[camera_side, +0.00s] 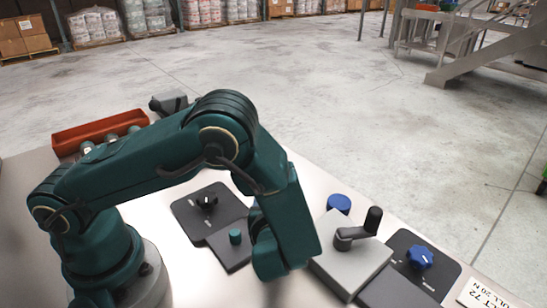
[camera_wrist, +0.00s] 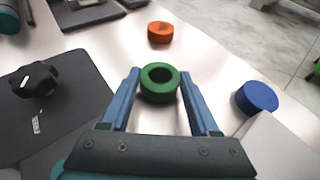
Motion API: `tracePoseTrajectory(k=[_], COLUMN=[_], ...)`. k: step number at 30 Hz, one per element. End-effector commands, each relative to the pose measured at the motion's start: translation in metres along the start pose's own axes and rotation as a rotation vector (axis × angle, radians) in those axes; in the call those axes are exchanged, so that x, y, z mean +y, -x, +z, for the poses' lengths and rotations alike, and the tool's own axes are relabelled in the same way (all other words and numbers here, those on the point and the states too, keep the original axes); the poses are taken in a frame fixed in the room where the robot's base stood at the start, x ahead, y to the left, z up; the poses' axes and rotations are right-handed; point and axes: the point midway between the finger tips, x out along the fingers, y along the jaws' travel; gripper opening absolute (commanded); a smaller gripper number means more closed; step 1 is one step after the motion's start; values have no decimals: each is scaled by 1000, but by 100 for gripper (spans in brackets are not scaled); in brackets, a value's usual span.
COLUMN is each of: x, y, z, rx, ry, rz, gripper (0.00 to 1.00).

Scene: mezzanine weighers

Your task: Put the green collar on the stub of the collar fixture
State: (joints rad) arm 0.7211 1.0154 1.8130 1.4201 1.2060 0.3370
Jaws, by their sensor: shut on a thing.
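In the wrist view the green collar (camera_wrist: 159,92) is a thick ring with its hole facing up. My gripper (camera_wrist: 160,75) is shut on it, a blue finger at each side. How high it is above the table is hard to tell. In the side view my arm hides the collar and the fingers. The likely collar fixture is a dark plate (camera_side: 229,256) with a short teal stub (camera_side: 235,236), bare on top, left of my gripper. A teal piece (camera_wrist: 57,171), perhaps that stub, shows at the wrist view's lower left edge.
A black knob (camera_side: 207,201) on a dark plate stands behind the stub. A blue disc (camera_wrist: 257,98) and a grey block (camera_side: 353,262) with a black lever are to the right. An orange ring (camera_wrist: 160,31) lies beyond the collar. A blue knob (camera_side: 420,256) is farther right.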

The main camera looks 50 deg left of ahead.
Motion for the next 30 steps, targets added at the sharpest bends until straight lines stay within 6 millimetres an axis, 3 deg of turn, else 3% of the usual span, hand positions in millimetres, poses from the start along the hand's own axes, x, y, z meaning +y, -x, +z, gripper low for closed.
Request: tracePoseTrajectory(k=[15, 16, 18, 30], x=[0, 0, 0, -1], y=[-3, -3, -3, 5], z=[-8, -8, -8, -7], rx=[0, 0, 0, 0], ry=[0, 1, 1, 1], rz=[-1, -2, -2, -4], gripper=[7, 73, 92, 92])
